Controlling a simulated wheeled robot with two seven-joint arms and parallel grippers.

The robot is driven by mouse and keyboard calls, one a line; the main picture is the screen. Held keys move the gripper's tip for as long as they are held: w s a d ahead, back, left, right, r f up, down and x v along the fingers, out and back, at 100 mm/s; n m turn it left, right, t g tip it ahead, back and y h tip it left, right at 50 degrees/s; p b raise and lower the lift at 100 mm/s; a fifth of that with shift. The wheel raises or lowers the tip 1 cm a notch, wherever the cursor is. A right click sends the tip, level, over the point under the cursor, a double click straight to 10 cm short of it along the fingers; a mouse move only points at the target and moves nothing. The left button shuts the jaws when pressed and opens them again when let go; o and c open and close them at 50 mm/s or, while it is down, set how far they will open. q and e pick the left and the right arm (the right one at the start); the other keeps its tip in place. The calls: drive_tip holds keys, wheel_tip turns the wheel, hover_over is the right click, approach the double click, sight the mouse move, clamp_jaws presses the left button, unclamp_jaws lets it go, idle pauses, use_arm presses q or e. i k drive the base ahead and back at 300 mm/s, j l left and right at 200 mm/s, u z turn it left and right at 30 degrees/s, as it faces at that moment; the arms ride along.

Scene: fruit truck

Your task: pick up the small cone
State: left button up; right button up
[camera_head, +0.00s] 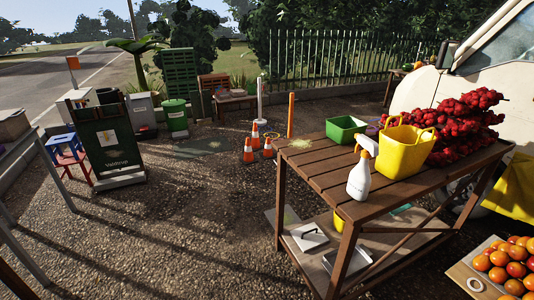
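Several small orange-and-white traffic cones stand upright close together on the gravel, left of the wooden table's far corner. One is the front-left cone (249,151), one is the back cone (255,136), and one is the right cone (268,148). They look alike in size, and I cannot tell which one is the small cone. Neither of my grippers shows in the head view.
A slatted wooden table (330,180) holds a spray bottle (359,181), a yellow bucket (402,154) and a green crate (344,130). A green Veldtrup sign (112,143) and a green bin (176,119) stand left. Open gravel (195,225) lies before the cones.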

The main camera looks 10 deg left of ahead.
sight(268, 155)
drive_tip(key=i+j+u, duration=0.1)
drive_tip(key=i+u, duration=0.25)
drive_tip(key=i, duration=0.25)
drive_tip(key=i+u, duration=0.4)
drive_tip(key=i, duration=0.15)
drive_tip(key=i+j+u, duration=0.15)
drive_tip(key=i, duration=2.2)
drive_tip(key=i+l+z, duration=0.1)
drive_tip(key=i+z, duration=0.7)
drive_tip(key=i+j+z, duration=0.2)
drive_tip(key=i+z, duration=0.2)
drive_tip(key=i+l+z, duration=0.2)
drive_tip(key=i+z, duration=0.85)
drive_tip(key=i+u, duration=0.4)
drive_tip(key=i+l+u, duration=0.25)
drive_tip(key=u, duration=0.15)
drive_tip(key=i+l+u, duration=0.25)
drive_tip(key=u, duration=0.2)
drive_tip(key=i+l+u, duration=0.4)
drive_tip(key=k, duration=0.1)
